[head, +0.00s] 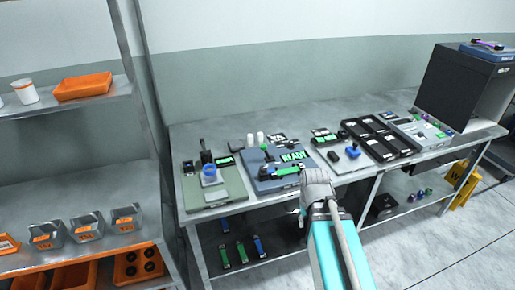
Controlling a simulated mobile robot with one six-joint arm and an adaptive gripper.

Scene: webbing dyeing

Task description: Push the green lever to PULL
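A blue-grey machine (258,184) sits on the table with a lit green READY display (293,156). A small green-topped lever (265,147) stands on it, left of the display. Its PULL mark is too small to read. My arm comes up from the bottom of the head view, and its wrist is at the machine's front right.
A green-grey device (228,191) with a blue knob stands left of the machine. Right of it are a light plate with a blue knob (352,152), black trays (376,126) and a large dark box (462,85). An orange-stocked shelf (95,105) stands at left.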

